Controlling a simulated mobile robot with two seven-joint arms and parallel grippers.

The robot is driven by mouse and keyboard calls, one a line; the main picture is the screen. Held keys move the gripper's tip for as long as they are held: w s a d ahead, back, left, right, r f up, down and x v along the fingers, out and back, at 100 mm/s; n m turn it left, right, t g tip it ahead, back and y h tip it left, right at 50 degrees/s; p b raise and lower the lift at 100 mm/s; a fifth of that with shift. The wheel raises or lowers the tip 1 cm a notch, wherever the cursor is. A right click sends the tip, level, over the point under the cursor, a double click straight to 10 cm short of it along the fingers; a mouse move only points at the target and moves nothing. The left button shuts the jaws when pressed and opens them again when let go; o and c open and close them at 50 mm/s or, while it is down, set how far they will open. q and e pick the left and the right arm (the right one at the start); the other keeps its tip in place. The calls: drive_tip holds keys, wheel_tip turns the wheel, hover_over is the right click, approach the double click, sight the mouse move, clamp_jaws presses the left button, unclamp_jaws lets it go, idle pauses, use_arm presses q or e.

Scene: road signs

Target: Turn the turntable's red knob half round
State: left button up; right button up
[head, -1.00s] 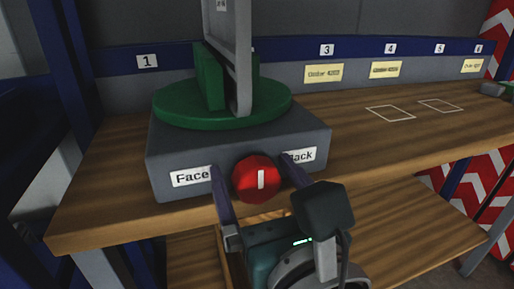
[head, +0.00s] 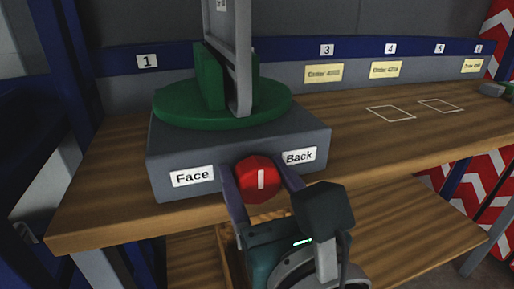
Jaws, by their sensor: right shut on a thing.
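The red knob (head: 258,178) sits on the front of the turntable's grey base (head: 300,135), between the labels Face (head: 192,176) and Back (head: 299,157). Its white mark stands upright. My right gripper (head: 260,182) is shut on the knob, one finger at its left side and one at its right. The green turntable disc (head: 180,109) lies on top of the base. A grey-framed sign (head: 240,60) stands upright on it against a green block (head: 211,75), seen nearly edge-on. My left gripper is out of view.
The base stands on a wooden bench (head: 360,145) with a lower shelf (head: 400,215). Numbered tags and yellow labels (head: 324,74) line the back. White outlined squares (head: 391,113) mark free bench to the right.

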drive_tip(key=n, duration=0.3)
drive_tip(key=shift+a+n+p, duration=0.1)
drive_tip(key=shift+n+p, duration=0.2)
drive_tip(key=shift+n, duration=1.7)
drive_tip(key=o, duration=1.3)
drive_tip(key=shift+s, duration=0.1)
